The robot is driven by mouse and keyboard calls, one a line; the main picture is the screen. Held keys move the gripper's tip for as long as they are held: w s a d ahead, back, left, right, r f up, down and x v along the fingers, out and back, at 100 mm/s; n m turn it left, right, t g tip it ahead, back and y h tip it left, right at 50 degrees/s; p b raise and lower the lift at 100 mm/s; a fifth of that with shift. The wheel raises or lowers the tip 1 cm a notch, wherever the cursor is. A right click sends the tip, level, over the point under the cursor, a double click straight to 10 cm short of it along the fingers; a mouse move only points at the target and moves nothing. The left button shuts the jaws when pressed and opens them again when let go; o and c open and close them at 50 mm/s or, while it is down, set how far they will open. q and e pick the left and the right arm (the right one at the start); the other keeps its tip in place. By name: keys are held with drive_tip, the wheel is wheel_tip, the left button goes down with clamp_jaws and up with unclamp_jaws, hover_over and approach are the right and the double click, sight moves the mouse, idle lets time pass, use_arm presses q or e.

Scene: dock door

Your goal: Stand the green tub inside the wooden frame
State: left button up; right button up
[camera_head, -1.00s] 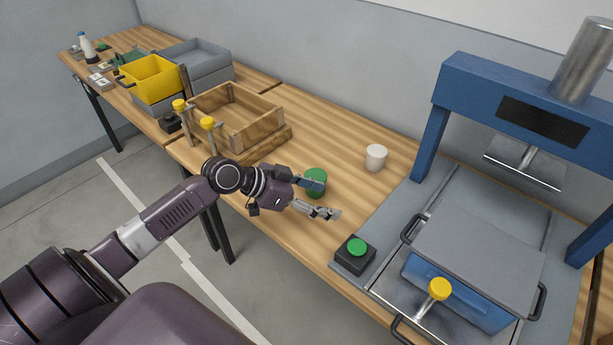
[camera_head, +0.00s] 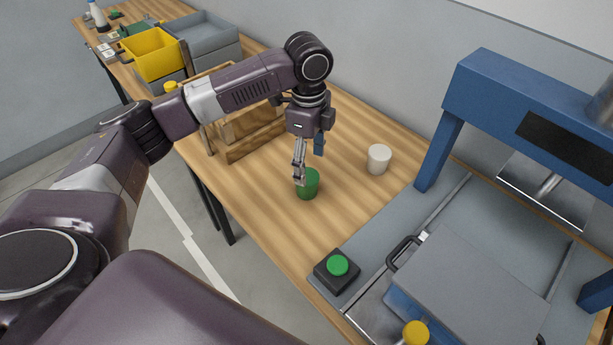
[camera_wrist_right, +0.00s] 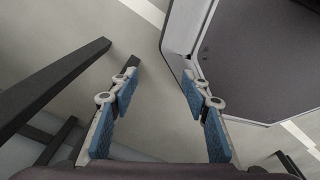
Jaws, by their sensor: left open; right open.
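The green tub (camera_head: 308,187) stands upright on the wooden table in the head view. My left gripper (camera_head: 308,168) points down over it with its fingers apart; one finger overlaps the tub's near left side in the picture, and I cannot tell whether it touches. The wooden frame (camera_head: 254,146) sits on the table to the left of the tub, largely hidden behind my left arm. My right gripper (camera_wrist_right: 160,95) is open and empty in the right wrist view, above the floor beside dark table legs.
A white cup (camera_head: 378,159) stands right of the tub. A green push button (camera_head: 338,266) on a black box sits at the table's front edge. A blue press (camera_head: 520,110) stands at right. A yellow bin (camera_head: 150,54) and grey crates (camera_head: 204,42) are far left.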

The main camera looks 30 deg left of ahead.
sight(307, 193)
use_arm(q)
drive_tip(key=shift+a, duration=0.25)
drive_tip(key=shift+a+f, duration=0.1)
drive_tip(key=shift+f, duration=0.15)
wheel_tip(307, 193, down, 7)
drive_tip(key=shift+r+p, duration=0.1)
drive_tip(key=shift+p, duration=0.5)
drive_tip(key=c, duration=1.5)
